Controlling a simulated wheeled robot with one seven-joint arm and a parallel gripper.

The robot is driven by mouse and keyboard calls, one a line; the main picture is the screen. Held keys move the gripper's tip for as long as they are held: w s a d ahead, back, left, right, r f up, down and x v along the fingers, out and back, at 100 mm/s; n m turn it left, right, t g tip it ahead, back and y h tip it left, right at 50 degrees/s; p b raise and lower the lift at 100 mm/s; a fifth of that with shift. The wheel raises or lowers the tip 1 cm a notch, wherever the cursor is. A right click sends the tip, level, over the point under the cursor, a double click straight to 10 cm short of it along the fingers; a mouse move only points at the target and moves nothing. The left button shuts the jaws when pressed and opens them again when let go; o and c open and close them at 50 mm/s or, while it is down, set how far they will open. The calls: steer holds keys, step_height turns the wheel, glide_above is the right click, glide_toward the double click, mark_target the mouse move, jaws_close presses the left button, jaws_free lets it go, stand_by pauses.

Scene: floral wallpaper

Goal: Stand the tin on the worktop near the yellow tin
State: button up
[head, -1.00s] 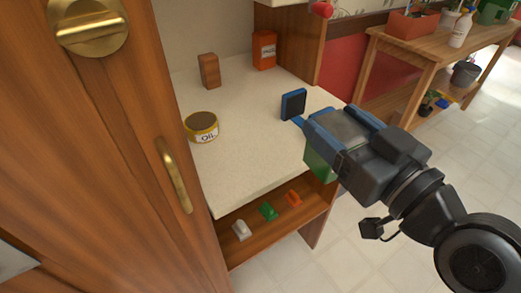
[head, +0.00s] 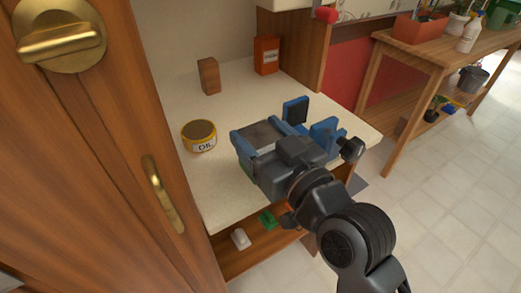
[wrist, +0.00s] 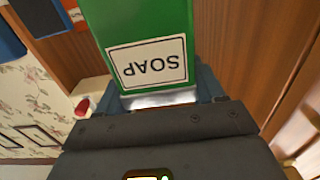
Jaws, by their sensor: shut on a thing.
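My gripper (head: 252,150) is over the front part of the cream worktop (head: 215,195), to the right of and nearer than the yellow tin. It is shut on a green tin, which fills the top middle of the wrist view (wrist: 140,18) with a white SOAP label that reads upside down there. In the head view only a sliver of the green tin shows below my gripper; whether it touches the worktop I cannot tell. The round yellow tin (head: 199,144), with a dark top and an OIL label, stands on the left side of the worktop.
A wooden block (head: 208,76) and an orange-red box (head: 266,56) stand at the back. A blue item with a dark face (head: 295,110) stands right, behind my gripper. A wooden cabinet door (head: 110,170) borders the left. Small white (head: 240,238) and green (head: 267,220) items lie on the shelf below.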

steer(key=shift+f, duration=2)
steer(key=shift+f+b, duration=0.2)
steer(key=shift+b, duration=0.25)
steer(key=o, duration=1.2)
steer(key=shift+r, duration=0.15)
steer(key=shift+b+v, duration=0.85)
steer(key=shift+v, duration=5.15)
